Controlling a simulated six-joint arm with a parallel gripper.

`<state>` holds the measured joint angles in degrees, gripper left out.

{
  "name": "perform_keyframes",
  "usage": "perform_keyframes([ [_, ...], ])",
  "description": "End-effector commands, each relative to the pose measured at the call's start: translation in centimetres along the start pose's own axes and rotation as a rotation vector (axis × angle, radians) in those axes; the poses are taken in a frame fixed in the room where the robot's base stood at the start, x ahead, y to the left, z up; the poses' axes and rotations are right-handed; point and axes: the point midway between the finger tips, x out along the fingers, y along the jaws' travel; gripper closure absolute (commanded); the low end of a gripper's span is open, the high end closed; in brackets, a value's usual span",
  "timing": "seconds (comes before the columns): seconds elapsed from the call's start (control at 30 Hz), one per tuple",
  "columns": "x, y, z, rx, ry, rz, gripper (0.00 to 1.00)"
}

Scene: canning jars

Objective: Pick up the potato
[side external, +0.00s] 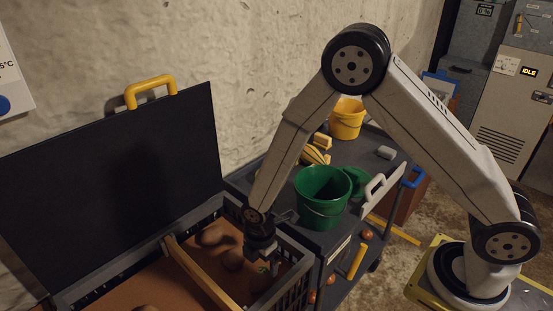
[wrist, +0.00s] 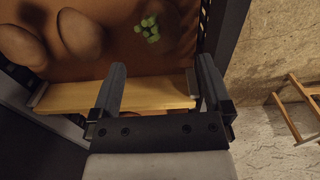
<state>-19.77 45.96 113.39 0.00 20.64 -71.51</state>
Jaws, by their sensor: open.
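Several brown potatoes lie on the brown floor of a dark crate (side external: 297,274). In the side view one potato (side external: 232,260) is left of my gripper (side external: 268,266), with another potato (side external: 212,235) behind it. In the wrist view a potato (wrist: 80,34) and a second potato (wrist: 22,46) lie at the upper left, outside my fingers. My gripper (wrist: 161,68) is open with nothing between its fingers. It hangs low over the crate's right part, pointing down. Which potato is meant cannot be told.
A wooden divider (side external: 203,276) crosses the crate and shows beneath my fingers (wrist: 150,95). A small green cluster (wrist: 149,29) lies beyond the fingers. The crate's black lid (side external: 110,190) stands open. A green bucket (side external: 322,197) stands on a cart to the right.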

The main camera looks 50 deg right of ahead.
Motion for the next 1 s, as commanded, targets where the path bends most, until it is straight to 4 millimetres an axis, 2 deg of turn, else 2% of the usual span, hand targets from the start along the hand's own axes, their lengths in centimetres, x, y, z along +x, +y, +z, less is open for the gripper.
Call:
perform_keyframes([
  [0.17, 0.2, 0.0, 0.0, -0.001, 0.000, -0.001, 0.00],
  [0.53, 2.4, 0.0, 0.0, 0.001, 0.000, -0.001, 0.00],
  [0.83, 2.8, 0.0, 0.0, 0.001, 0.000, 0.000, 0.00],
  [1.0, 3.6, 0.0, -0.1, 0.001, -0.001, -0.002, 0.00],
])
